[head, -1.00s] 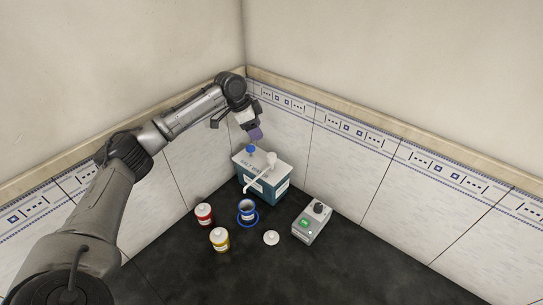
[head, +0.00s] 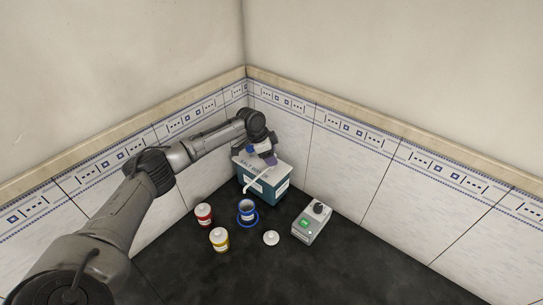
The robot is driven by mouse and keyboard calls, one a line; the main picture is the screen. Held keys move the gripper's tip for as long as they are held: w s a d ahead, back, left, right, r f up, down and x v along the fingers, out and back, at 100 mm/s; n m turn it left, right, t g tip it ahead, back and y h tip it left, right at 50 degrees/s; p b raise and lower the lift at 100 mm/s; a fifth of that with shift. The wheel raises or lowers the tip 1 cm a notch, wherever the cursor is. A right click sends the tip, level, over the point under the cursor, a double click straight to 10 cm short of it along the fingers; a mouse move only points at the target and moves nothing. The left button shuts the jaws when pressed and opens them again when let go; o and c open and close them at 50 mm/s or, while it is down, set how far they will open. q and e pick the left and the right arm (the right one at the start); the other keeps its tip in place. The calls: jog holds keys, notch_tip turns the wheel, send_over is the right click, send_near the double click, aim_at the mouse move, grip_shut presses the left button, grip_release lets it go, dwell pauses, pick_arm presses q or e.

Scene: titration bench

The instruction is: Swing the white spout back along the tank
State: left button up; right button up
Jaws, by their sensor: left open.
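The teal tank (head: 270,190) with a white lid stands at the back of the dark bench, near the wall corner. Its white spout (head: 251,185) points out over the front of the tank, toward the blue-rimmed cup. My left gripper is open, pointing down over the tank's lid, close to the spout's base. I cannot tell whether it touches the spout. My right gripper is out of view.
A grey device (head: 307,228) with a knob stands right. The front bench is clear.

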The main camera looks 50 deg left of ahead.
pick_arm(q)
jog(key=shift+w+d+f, duration=0.1)
jog(key=shift+f, duration=0.25)
jog(key=shift+c, duration=0.3)
grip_shut()
